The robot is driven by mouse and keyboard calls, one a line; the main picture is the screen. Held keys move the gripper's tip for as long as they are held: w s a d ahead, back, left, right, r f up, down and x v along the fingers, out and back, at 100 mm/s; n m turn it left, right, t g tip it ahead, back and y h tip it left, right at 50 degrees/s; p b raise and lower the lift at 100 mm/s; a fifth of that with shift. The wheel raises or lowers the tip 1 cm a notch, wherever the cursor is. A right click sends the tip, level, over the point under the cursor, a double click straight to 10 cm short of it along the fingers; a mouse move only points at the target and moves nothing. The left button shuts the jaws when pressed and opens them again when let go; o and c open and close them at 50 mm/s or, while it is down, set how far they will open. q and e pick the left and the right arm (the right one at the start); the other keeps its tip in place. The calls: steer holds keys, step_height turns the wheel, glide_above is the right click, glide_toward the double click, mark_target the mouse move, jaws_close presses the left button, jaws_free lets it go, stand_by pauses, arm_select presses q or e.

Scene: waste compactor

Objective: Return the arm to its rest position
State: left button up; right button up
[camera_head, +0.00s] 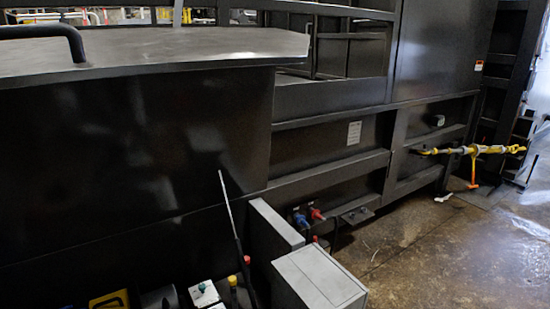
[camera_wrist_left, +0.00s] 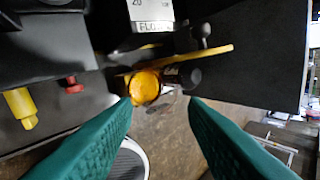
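My left gripper (camera_wrist_left: 161,103) shows in the left wrist view as two green textured fingers, spread apart with nothing held between them. A round yellow knob (camera_wrist_left: 145,86) with a dark body beside it appears just beyond the left fingertip. I cannot tell whether the finger touches it. Neither gripper shows in the head view, and my right gripper is in no view. The dark waste compactor (camera_head: 140,140) fills the left and middle of the head view.
A grey box (camera_head: 320,278) stands low in front of the compactor. A thin rod (camera_head: 228,205) rises beside it. Small controls with a green button (camera_head: 202,288) sit at the bottom edge. A yellow bar (camera_head: 475,150) juts out at right. The wet floor (camera_head: 430,255) at lower right is mostly clear.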

arm_select(q)
steer(key=s+d+r+m+y, duration=0.1)
steer(key=s+r+m+y, duration=0.15)
steer(key=s, duration=1.05)
steer(key=s+r+m+y, duration=0.2)
steer(key=s+m+y, duration=0.15)
steer(key=s, duration=0.95)
step_height(320, 180, down, 23)
steer(key=g, duration=0.1)
steer(key=s+a+f+m+g, duration=0.1)
steer(key=s+a+f, duration=0.1)
steer(key=s+f, duration=1.5)
steer(key=shift+s+a+f+g, duration=0.3)
steer(key=shift+f+g, duration=0.1)
steer(key=shift+f, duration=0.45)
steer(key=shift+w+d, duration=0.1)
